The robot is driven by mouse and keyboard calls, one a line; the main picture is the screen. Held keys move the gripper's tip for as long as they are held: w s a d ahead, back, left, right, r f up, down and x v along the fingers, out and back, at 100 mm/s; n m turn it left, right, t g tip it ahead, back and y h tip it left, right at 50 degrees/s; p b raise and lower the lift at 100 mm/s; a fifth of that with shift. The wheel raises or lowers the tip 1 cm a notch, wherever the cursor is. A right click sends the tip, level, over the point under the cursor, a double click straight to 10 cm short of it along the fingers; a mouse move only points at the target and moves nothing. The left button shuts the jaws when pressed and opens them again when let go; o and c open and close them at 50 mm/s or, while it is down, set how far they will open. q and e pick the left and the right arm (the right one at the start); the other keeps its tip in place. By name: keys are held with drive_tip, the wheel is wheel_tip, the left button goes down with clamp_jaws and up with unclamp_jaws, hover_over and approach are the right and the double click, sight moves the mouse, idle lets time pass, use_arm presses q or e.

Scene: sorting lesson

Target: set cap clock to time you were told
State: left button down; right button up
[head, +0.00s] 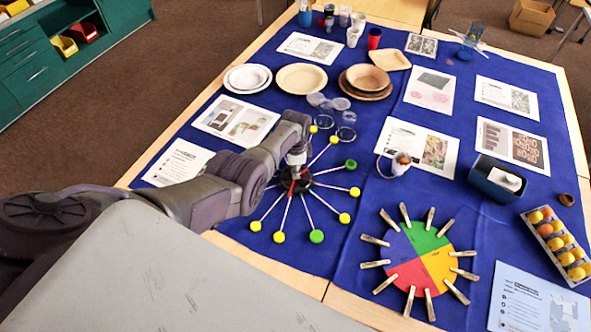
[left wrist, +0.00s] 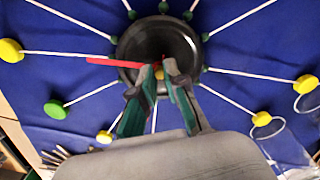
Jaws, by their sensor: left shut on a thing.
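The cap clock lies on the blue cloth, a black round hub (left wrist: 135,45) with white sticks ending in yellow and green caps, such as a green cap (head: 316,236) and a yellow cap (head: 279,237). A thin red clock hand (left wrist: 104,62) reaches from the hub's middle toward the left in the left wrist view. My left gripper (head: 295,170) is over the hub, pointing down. In the left wrist view its fingertips (left wrist: 165,70) are closed at the inner end of the red hand. The fingers hide the hub's centre. My right gripper is not in view.
A coloured wheel (head: 408,268) ringed with clothespins lies right of the clock. Plates (head: 301,78), picture sheets, a dark blue box (head: 490,178) and an egg tray lie around.

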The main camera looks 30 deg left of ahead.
use_arm(q)
drive_tip(key=m, duration=0.4)
drive_tip(key=shift+m, duration=0.4)
idle(0.4)
drive_tip(key=c, duration=1.2)
unclamp_jaws()
wheel_tip(320, 180, up, 12)
